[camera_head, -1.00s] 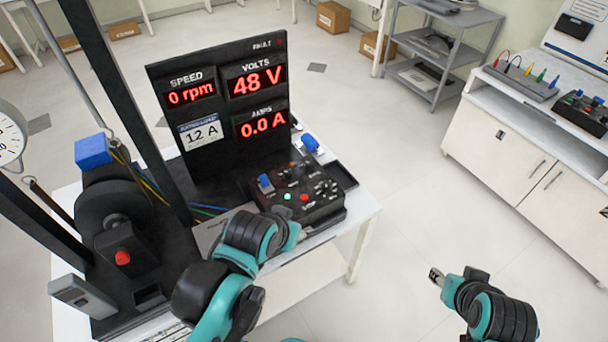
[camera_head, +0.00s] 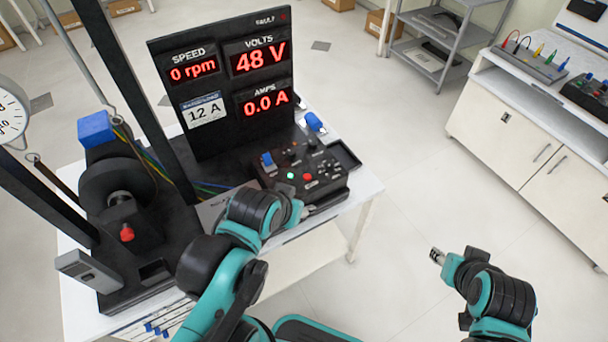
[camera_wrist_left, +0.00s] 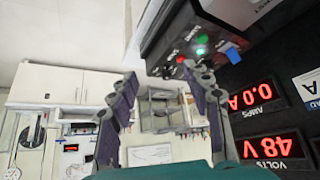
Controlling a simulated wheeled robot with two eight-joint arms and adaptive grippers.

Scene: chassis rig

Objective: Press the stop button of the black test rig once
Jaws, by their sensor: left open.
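The black test rig (camera_head: 215,60) stands on a white table, with a sloped black control box (camera_head: 325,185) at its front right. On the box are a small red button (camera_head: 308,177) and a lit green button (camera_head: 291,176). The red button also shows in the left wrist view (camera_wrist_left: 181,59), close to one fingertip. My left gripper (camera_wrist_left: 160,75) is open and empty, with its fingers apart by the box's front edge. In the head view my left wrist hides part of the box's near side. My right gripper (camera_head: 436,256) hangs over clear floor, away from the rig; its jaws are too small to read.
The displays read 0 rpm, 48 V and 0.0 A. Another red knob (camera_head: 127,233) sits on the motor unit at left. A dark tray (camera_head: 344,156) lies beside the box. A white cabinet (camera_head: 530,140) and grey shelf (camera_head: 430,45) stand right, with open floor between.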

